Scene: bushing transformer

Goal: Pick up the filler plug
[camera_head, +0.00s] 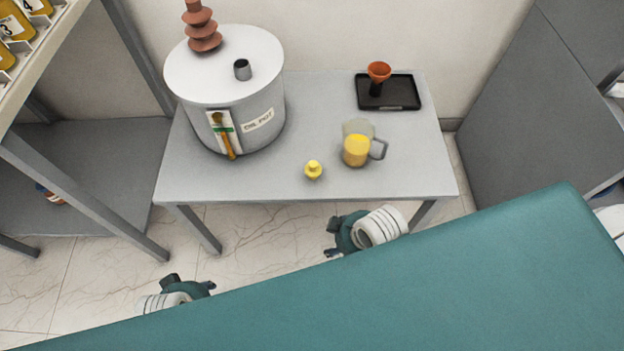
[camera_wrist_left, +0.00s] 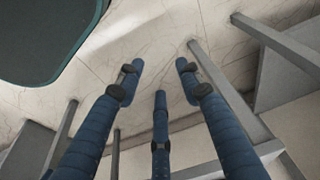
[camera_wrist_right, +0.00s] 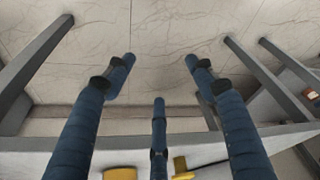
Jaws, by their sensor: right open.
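The yellow filler plug (camera_head: 313,170) stands on the grey table (camera_head: 240,187) near its front edge, left of a jug. My right gripper (camera_head: 334,236) is in front of the table's front edge, apart from the plug. In the right wrist view its fingers (camera_wrist_right: 158,85) are spread with nothing between them, and a yellow piece (camera_wrist_right: 182,168) shows at the bottom edge. My left gripper (camera_head: 190,284) is lower left, away from the table. In the left wrist view its fingers (camera_wrist_left: 160,85) are spread and empty over the floor.
A transformer tank (camera_head: 225,85) with a brown bushing (camera_head: 203,30) and a top opening (camera_head: 242,69) stands at the table's left. A clear jug (camera_head: 357,148) with yellow liquid is right of the plug. A black tray (camera_head: 402,92) with an orange funnel (camera_head: 379,71) is behind.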

